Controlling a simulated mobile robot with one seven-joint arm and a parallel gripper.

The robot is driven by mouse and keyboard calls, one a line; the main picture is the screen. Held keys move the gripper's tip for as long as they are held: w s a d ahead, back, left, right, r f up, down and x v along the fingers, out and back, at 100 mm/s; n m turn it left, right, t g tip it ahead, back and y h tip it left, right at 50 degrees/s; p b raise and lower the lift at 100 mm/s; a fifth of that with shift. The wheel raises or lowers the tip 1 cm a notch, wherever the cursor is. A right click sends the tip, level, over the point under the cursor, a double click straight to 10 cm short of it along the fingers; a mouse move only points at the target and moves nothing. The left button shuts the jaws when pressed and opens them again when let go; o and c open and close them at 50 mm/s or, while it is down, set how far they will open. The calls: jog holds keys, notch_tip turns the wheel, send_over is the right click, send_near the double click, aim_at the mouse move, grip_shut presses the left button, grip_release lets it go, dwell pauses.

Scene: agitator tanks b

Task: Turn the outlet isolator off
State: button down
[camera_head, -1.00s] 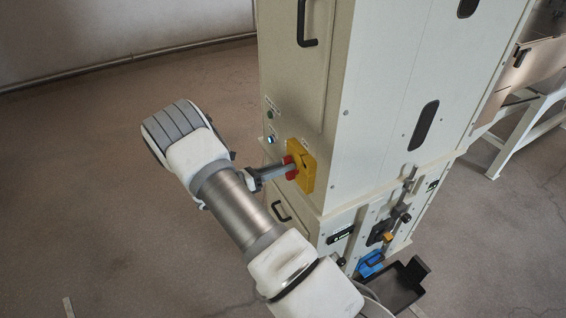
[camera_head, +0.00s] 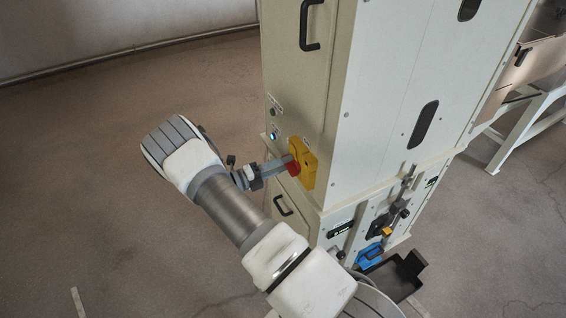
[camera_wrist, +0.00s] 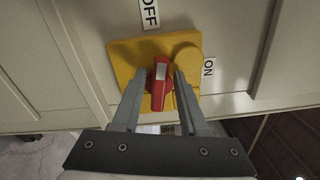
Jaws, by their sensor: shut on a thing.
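The outlet isolator is a yellow plate (camera_head: 309,172) with a red handle (camera_head: 293,167) on the pale cabinet's side. In the wrist view the red handle (camera_wrist: 158,92), with a white mark, stands nearly upright on the yellow plate (camera_wrist: 125,55). An OFF label (camera_wrist: 149,14) is above the plate and an ON label (camera_wrist: 208,67) to its right. The white mark is on the end towards OFF. My gripper (camera_head: 284,165) reaches the handle from the left; in the wrist view its fingers (camera_wrist: 160,80) straddle the handle, shut on it.
A green button (camera_head: 272,112) and a blue-lit button (camera_head: 274,135) sit left of the isolator. A blue part (camera_head: 369,257) and a black tray (camera_head: 395,278) are low at right.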

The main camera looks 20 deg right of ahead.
jog(key=shift+f+n, duration=0.25)
jog(key=shift+n, duration=0.95)
jog(key=c, duration=0.8)
grip_release()
jog(key=shift+o, duration=0.2)
jog(key=shift+a, duration=0.1)
jog(key=a, duration=1.7)
jog(key=shift+s+a, duration=0.15)
jog(key=shift+s, duration=0.2)
jog(key=shift+r, duration=0.1)
